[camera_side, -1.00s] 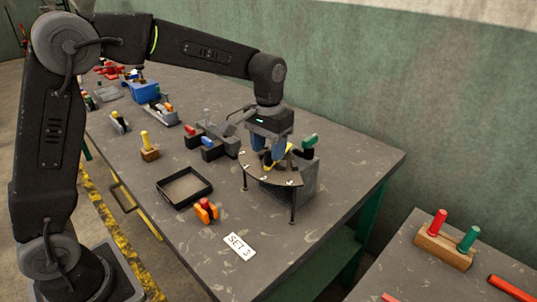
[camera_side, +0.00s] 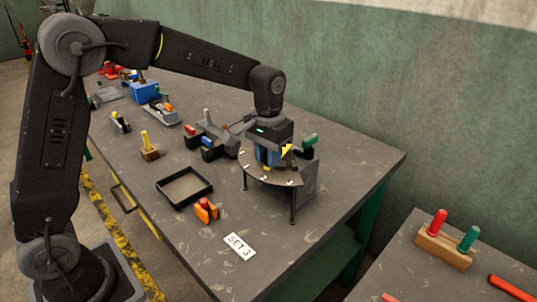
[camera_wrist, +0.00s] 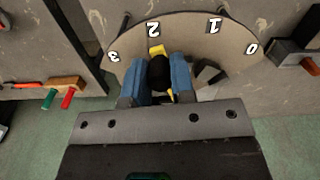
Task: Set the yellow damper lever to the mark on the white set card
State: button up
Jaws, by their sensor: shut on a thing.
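The yellow damper lever (camera_wrist: 156,50) has a black knob (camera_wrist: 160,72), and my gripper (camera_wrist: 158,70) is shut on that knob with its blue fingers on either side. In the wrist view the lever's yellow tip lies at the 2 on the grey dial plate (camera_wrist: 185,32), which is marked 3, 2, 1, 0 from left to right. In the side view my gripper (camera_side: 269,155) stands over the dial plate (camera_side: 256,172) and hides much of the lever; some yellow (camera_side: 286,150) shows beside the fingers. The white set card (camera_side: 239,246) lies flat on the bench and reads "SET 3".
A green-handled lever (camera_side: 309,141) stands close right of my gripper. Bare bench lies around the card.

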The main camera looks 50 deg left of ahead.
grip_shut()
jog(key=shift+w+d+n, duration=0.3)
jog(key=shift+d+n, duration=0.35)
jog(key=shift+n, duration=0.15)
jog(key=shift+w+d+n, duration=0.3)
jog(key=shift+d+n, duration=0.35)
jog(key=shift+n, duration=0.15)
jog(key=shift+w+d+r+n, duration=0.1)
jog(key=shift+w+d+n, duration=0.35)
jog(key=shift+n, duration=0.3)
jog(key=shift+w+d+n, duration=0.3)
jog(key=shift+d+n, duration=0.15)
jog(key=shift+n, duration=0.3)
jog(key=o, duration=0.8)
grip_release()
jog(key=shift+o, duration=0.2)
notch_tip(320, 180, up, 14)
jog(key=shift+s, duration=0.1)
